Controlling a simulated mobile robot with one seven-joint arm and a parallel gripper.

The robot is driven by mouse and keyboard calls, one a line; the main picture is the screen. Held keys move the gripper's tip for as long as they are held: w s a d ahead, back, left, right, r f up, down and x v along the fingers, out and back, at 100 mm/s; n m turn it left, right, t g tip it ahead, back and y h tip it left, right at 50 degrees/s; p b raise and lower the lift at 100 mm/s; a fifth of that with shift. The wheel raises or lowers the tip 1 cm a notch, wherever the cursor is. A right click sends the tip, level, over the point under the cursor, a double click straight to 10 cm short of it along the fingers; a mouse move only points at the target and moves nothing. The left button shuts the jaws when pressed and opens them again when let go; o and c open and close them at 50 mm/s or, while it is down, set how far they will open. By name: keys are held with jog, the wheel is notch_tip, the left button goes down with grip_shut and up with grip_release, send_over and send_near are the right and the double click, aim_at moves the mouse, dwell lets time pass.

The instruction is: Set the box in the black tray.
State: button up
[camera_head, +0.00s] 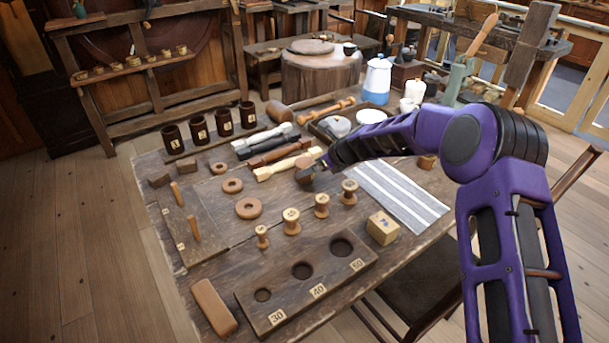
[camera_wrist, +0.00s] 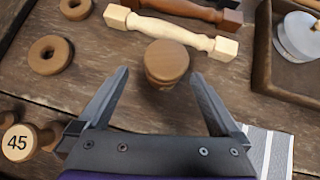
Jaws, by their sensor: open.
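A small yellowish square box (camera_head: 382,228) with a dark mark on its side stands on the table, right of the spools. A round, lidded-looking turned wooden piece (camera_wrist: 167,62) lies just ahead of and between my fingertips in the wrist view; I cannot tell whether it is a box. It shows partly in the head view (camera_head: 304,161). My gripper (camera_wrist: 160,76) is open, with nothing held; in the head view it (camera_head: 306,178) is pointed down over the table's middle.
Turned spindles (camera_head: 285,148) lie left of the tray. Several spools (camera_head: 291,222) stand in front of my gripper, near a block with three holes (camera_head: 330,268). A striped cloth (camera_head: 400,195) lies right. Dark numbered cups (camera_head: 225,122) stand at the back left.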

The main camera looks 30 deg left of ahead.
jog(key=shift+w+b+x, duration=0.15)
jog(key=shift+b+x, duration=0.05)
jog(key=shift+x, duration=1.15)
jog(key=shift+w+b+x, duration=0.2)
jog(key=shift+x, duration=1.15)
jog(key=shift+d, duration=0.1)
